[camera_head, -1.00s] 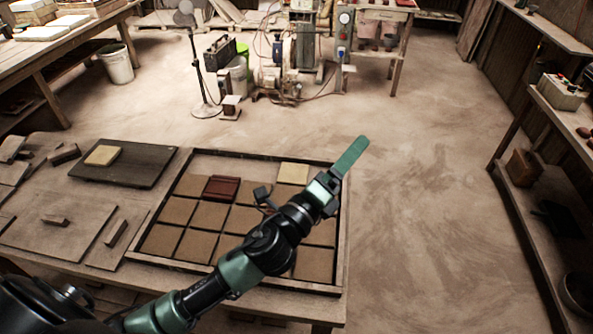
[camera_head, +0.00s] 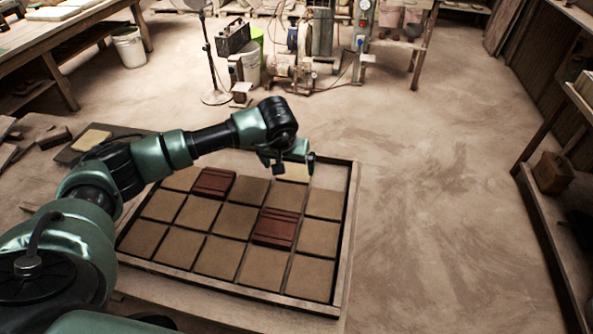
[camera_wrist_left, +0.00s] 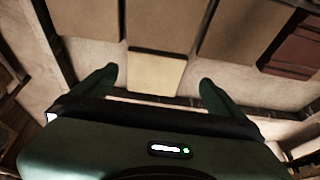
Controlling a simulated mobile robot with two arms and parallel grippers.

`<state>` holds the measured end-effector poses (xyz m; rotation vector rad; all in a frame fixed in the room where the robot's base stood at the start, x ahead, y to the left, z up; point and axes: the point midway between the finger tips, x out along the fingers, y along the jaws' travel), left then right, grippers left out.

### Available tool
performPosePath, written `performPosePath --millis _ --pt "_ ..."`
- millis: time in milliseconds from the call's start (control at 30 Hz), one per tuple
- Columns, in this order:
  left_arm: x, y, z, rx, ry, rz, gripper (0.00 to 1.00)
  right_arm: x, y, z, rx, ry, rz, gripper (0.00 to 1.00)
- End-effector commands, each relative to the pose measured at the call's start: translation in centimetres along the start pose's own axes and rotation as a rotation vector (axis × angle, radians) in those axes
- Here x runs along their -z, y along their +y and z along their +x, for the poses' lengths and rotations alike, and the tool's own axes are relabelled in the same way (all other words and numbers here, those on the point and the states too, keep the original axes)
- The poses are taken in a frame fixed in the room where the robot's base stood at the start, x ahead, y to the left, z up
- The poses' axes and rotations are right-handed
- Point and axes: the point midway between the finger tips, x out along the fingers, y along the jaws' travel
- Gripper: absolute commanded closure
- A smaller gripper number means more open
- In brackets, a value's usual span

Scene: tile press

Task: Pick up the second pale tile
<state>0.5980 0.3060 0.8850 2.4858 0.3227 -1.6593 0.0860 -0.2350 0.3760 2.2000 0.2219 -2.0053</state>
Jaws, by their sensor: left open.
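A pale tile (camera_head: 292,175) lies in the back row of the wooden tray (camera_head: 346,235), partly hidden by my left gripper. In the left wrist view the pale tile (camera_wrist_left: 157,72) shows between the two green fingers, with a gap on each side. My left gripper (camera_wrist_left: 157,80) is open and empty; in the head view the left gripper (camera_head: 296,158) points down over the back of the tray. Another pale tile (camera_head: 91,139) lies on a dark board at the left, partly behind my arm. My right gripper is not in view.
Brown squares fill much of the tray, with dark red tiles (camera_head: 213,182) and (camera_head: 276,228) on two of them. The tray's raised rim is close to the gripper. The floor (camera_head: 430,200) right of the table is clear. A fan stand (camera_head: 208,60) stands behind.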

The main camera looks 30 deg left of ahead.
Motion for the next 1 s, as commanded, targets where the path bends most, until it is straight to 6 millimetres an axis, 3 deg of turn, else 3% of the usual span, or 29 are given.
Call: performPosePath --millis 400,733,900,967,1000 --pt "0.9 0.6 5.1 -0.005 -0.004 -0.003 0.00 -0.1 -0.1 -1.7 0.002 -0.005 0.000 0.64" --pt "0.9 0.6 5.9 -0.006 0.000 -0.002 0.00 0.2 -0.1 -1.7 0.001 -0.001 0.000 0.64" --pt "0.9 0.6 5.9 -0.006 -0.001 -0.002 0.47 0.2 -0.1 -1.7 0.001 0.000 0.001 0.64" --pt "0.9 0.6 5.9 -0.006 -0.001 -0.002 0.64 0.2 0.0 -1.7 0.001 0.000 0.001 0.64" --pt "1.0 0.6 5.8 -0.006 0.001 -0.003 0.68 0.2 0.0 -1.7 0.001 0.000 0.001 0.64"
